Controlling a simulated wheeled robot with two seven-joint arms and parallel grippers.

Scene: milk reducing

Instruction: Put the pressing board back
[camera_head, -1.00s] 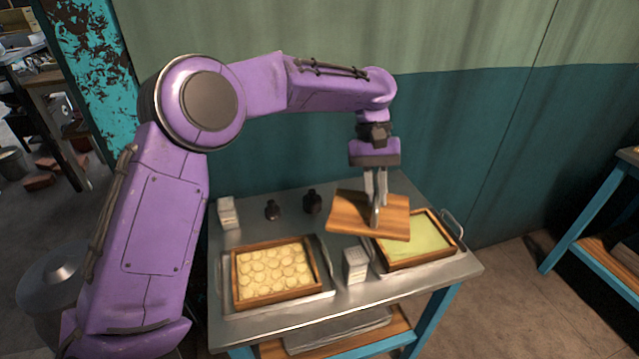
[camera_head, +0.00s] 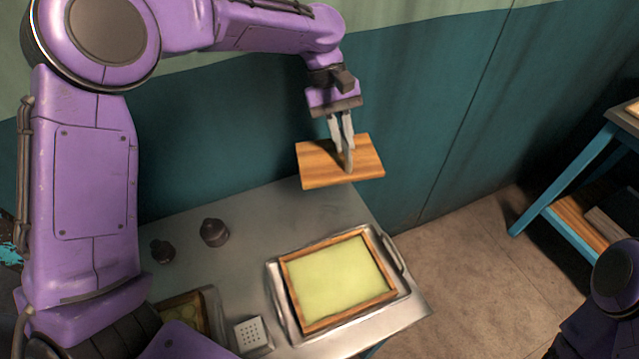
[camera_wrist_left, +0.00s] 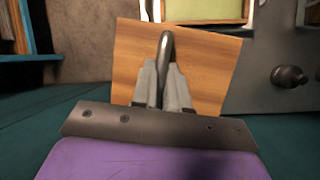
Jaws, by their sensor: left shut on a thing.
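The pressing board (camera_head: 318,171) is a flat wooden board with a metal handle, held in the air near the back right of the metal table. My left gripper (camera_head: 346,150) is shut on its handle. In the left wrist view the board (camera_wrist_left: 205,75) fills the middle, and the gripper's fingers (camera_wrist_left: 163,88) close around the curved handle (camera_wrist_left: 166,50). A wooden frame with pale yellow-green filling (camera_head: 340,284) lies in a metal tray on the table, in front of and below the board. My right gripper is not in view.
Two dark weights (camera_head: 214,232) stand on the table's left part. A white block with holes (camera_head: 252,336) and a second wooden frame (camera_head: 186,312), partly hidden by my arm, are at the front. A teal wall stands behind; a blue-legged shelf (camera_head: 572,190) is at right.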

